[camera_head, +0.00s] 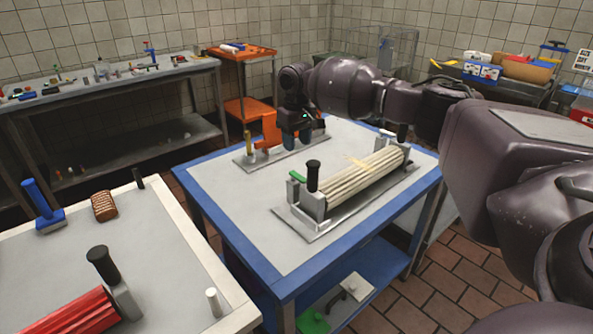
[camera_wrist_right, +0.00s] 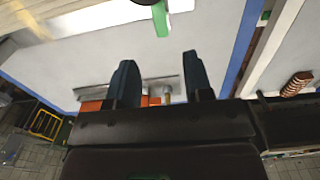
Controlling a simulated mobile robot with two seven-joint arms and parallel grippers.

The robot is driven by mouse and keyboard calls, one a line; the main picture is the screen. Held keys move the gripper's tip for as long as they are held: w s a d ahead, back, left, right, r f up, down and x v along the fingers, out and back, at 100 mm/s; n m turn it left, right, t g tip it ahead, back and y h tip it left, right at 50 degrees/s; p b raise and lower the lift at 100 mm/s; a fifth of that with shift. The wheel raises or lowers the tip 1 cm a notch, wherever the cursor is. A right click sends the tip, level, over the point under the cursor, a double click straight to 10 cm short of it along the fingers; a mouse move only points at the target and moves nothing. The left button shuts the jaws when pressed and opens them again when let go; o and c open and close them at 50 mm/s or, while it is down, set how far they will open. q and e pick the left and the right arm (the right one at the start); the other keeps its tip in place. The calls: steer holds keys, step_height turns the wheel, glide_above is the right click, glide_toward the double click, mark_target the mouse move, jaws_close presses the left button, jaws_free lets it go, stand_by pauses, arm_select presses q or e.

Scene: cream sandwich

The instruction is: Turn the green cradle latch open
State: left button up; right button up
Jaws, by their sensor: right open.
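The green cradle latch (camera_head: 299,176) sits at the near left end of a grey metal cradle (camera_head: 314,205), which holds a cream ribbed roller (camera_head: 360,179). A black knob (camera_head: 313,176) stands beside the latch. In the right wrist view the green latch (camera_wrist_right: 160,20) shows at the top, apart from the fingers. My right gripper (camera_head: 297,142) hangs over the table behind the latch. In the wrist view my right gripper (camera_wrist_right: 160,62) has its two dark fingers spread with nothing between them. My left gripper is not in view.
The blue-edged table (camera_head: 232,188) is bare to the left of the cradle. A second table (camera_head: 180,255) at front left holds a red roller (camera_head: 70,317), a brush and a blue-handled tool.

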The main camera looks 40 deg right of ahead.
mark_target(297, 175)
step_height(297, 175, down, 10)
steer(key=shift+r+b, duration=0.1)
steer(key=shift+b, duration=0.6)
jaws_close()
